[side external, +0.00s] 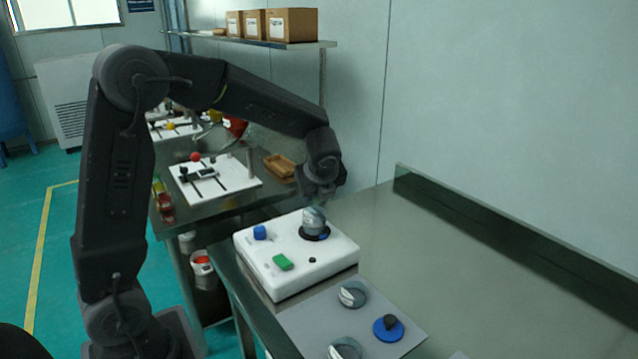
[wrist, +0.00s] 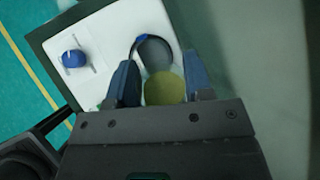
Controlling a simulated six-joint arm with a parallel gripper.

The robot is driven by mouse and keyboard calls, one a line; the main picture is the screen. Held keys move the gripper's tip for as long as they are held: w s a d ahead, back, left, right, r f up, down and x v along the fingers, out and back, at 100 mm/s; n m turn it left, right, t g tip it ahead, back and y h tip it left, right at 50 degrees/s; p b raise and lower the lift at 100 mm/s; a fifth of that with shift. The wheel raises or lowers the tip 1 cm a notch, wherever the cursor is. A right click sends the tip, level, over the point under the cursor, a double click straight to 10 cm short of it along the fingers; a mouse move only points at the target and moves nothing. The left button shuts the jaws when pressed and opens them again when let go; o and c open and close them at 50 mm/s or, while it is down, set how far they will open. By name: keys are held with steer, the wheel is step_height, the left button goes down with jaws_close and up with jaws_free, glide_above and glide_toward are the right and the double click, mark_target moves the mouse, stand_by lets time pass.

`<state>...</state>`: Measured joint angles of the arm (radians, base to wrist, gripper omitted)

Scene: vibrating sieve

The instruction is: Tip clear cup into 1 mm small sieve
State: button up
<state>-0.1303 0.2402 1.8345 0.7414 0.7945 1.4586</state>
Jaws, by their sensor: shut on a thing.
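My gripper (wrist: 160,82) is shut on a round thing with a dull yellow face (wrist: 164,88), seen between the two fingers in the wrist view. It looks like the clear cup; its walls are hard to make out. In the side view my gripper (side external: 318,192) is just above a small grey round vessel (side external: 314,217), which looks like the small sieve, over a black round seat on the white machine (side external: 275,285). In the wrist view a grey round shape (wrist: 154,53) lies just beyond the yellow face. I cannot tell whether cup and sieve touch.
The machine carries a blue knob (side external: 260,232) and a green switch (side external: 283,262). A grey mat (side external: 310,320) in front holds two round grey sieves (side external: 352,294) and a blue disc with a black knob (side external: 388,328). The steel bench to the right is clear.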

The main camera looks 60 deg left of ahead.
steer(key=shift+a+f+h, duration=0.15)
steer(key=shift+f+h, duration=0.25)
steer(key=shift+h, duration=0.5)
steer(key=h, duration=0.2)
steer(key=f+h, duration=0.1)
steer(key=h, duration=0.1)
steer(key=a+n+h, duration=0.1)
steer(key=shift+f+h, duration=0.2)
steer(key=shift+h, duration=0.2)
steer(key=h, duration=0.3)
steer(key=shift+a+f+n, duration=0.2)
steer(key=shift+n, duration=0.1)
steer(key=shift+a+h, duration=0.1)
steer(key=shift+h, duration=0.9)
steer(key=shift+r, duration=0.1)
